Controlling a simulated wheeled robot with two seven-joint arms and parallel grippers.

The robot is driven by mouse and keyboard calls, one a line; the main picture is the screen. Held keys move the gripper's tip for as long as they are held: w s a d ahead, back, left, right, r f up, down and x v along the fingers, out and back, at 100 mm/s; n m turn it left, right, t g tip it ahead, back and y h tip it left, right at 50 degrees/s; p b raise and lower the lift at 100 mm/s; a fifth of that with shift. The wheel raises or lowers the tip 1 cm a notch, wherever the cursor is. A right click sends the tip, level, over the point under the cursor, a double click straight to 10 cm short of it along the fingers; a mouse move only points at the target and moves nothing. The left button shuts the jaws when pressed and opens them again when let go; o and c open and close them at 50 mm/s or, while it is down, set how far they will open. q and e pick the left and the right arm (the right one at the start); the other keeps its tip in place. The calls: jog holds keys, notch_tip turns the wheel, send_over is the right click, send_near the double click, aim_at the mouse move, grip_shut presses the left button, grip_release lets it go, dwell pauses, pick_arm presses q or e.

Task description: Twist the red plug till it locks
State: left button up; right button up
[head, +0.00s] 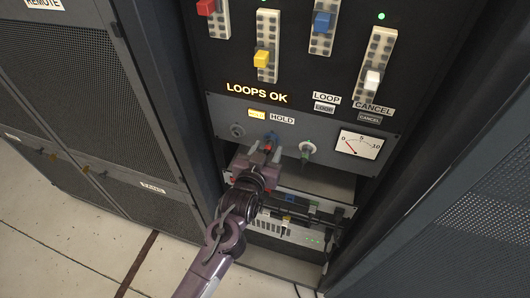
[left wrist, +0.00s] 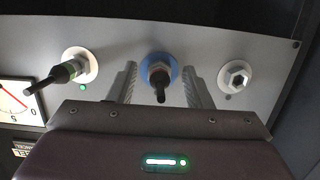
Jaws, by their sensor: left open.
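A dark, brownish-red plug (left wrist: 159,80) sits in the blue-ringed socket (left wrist: 172,66) in the middle of the grey panel; I take it for the red plug. In the head view the blue ring (head: 271,136) shows just beyond my left gripper (head: 265,151), which hides most of the plug. In the left wrist view my left gripper (left wrist: 161,84) is open, with one finger on each side of the plug and a gap to both. I cannot tell how far the plug is turned. My right gripper is not in view.
A green-banded plug (head: 307,149) and a dial meter (head: 359,145) are right of the blue socket; an empty hex socket (head: 237,130) is left. Sliders, one yellow (head: 262,59), are above, with a lit "LOOPS OK" sign (head: 257,93). Racks stand on both sides.

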pick_arm(q)
grip_shut()
jog(key=shift+r+m+y+p, duration=0.1)
jog(key=shift+m+y+p, duration=0.5)
jog(key=shift+m+p, duration=0.65)
jog(key=shift+m+t, duration=0.3)
jog(key=shift+m, duration=0.15)
